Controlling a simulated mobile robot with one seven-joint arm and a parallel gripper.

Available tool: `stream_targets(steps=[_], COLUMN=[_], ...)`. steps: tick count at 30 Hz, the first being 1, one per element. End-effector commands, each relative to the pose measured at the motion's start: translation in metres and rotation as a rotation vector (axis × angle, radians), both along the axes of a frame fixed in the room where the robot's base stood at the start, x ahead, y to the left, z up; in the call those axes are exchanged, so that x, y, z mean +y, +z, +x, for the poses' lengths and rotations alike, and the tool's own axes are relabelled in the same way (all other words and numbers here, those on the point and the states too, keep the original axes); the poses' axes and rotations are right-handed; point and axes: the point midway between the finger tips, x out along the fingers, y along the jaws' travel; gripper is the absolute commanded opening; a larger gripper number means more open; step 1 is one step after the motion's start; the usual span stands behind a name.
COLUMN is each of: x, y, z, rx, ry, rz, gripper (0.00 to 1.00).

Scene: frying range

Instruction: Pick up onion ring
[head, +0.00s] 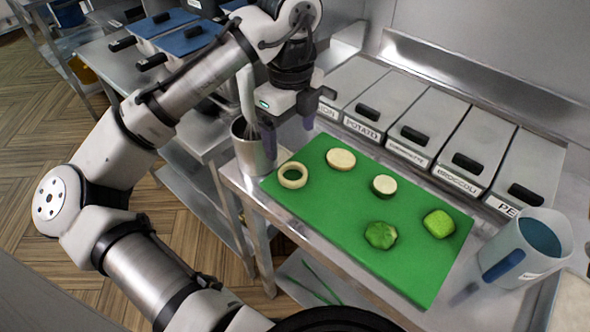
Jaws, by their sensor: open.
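The onion ring (282,180) is a pale cream ring lying flat at the left end of the green cutting board (330,215). My gripper (288,135) is above the board's far left corner, above and beyond the ring in the picture. Its two dark purple fingers are apart, with nothing visible between them. The ring is in full view and apart from the fingers.
On the board lie a pale round slice (341,159), a green-edged slice (384,185), a green pepper piece (380,235) and a green chunk (438,223). A metal pot (252,158) with a utensil stands left. Labelled lidded bins (424,120) line the back; a jug (522,250) stands right.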

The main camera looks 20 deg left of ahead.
Motion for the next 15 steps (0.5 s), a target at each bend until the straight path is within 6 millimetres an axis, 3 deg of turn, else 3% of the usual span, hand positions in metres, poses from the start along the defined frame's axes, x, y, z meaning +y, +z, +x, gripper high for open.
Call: stream_targets(steps=[4,15], x=[-0.001,-0.001], y=[-0.026,-0.062], z=[0.0,0.0], rx=[-0.001,-0.003], ry=[0.0,0.002], rz=[-0.004,-0.005], gripper=[0.81,0.81])
